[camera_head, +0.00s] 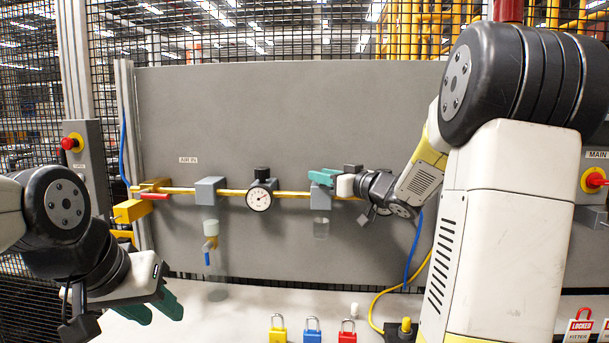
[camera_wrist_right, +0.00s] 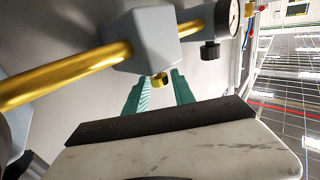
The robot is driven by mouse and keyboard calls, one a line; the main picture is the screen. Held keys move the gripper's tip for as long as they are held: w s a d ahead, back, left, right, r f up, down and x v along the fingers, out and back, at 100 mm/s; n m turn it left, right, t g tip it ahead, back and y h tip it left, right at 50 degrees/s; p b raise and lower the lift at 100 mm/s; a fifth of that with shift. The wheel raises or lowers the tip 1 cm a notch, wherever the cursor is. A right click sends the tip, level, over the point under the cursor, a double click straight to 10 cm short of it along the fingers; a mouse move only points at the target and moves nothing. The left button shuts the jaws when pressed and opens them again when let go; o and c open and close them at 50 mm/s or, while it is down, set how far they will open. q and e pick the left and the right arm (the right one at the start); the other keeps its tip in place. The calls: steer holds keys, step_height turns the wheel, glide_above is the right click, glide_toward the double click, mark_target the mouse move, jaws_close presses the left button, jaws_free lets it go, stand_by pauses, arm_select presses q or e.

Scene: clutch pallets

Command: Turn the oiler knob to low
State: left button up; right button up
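The oiler is a grey block (camera_head: 320,197) on the yellow pipe, with a clear bowl (camera_head: 321,229) below it. Its small yellow knob (camera_wrist_right: 159,80) shows in the right wrist view, on the face of the oiler block (camera_wrist_right: 143,38) towards my gripper. My right gripper (camera_head: 318,177) is just above the block in the head view and hides the knob there. In the wrist view its green fingers (camera_wrist_right: 161,82) are apart, one on each side of the knob; I cannot tell whether they touch it. My left gripper (camera_head: 160,312) is open and empty at the lower left.
A pressure gauge (camera_head: 259,198) with a black knob and another grey block (camera_head: 209,190) with a filter bowl sit left of the oiler. A red-handled valve (camera_head: 154,196) is further left. Yellow, blue and red padlocks (camera_head: 312,331) stand on the bench at the front.

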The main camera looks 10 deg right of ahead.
steer(key=shift+v, duration=2.15)
steer(key=s+d+f+m+g+h, duration=0.1)
steer(key=s+d+m+h, duration=0.3)
steer(key=s+m+h, duration=0.4)
steer(key=s+a+f+n+g, duration=0.1)
steer(key=s+a+f+g, duration=0.1)
steer(key=s, duration=0.4)
steer(key=s+a+f+g, duration=0.3)
steer(key=s+a+f, duration=0.2)
steer(key=s, duration=0.2)
steer(key=s+a+f+n+g+y, duration=0.1)
steer(key=s+a+f+g, duration=0.2)
steer(key=s, duration=0.4)
steer(key=shift+a+f+n, duration=0.3)
steer(key=shift+a+f, duration=0.2)
steer(key=shift+f, duration=0.2)
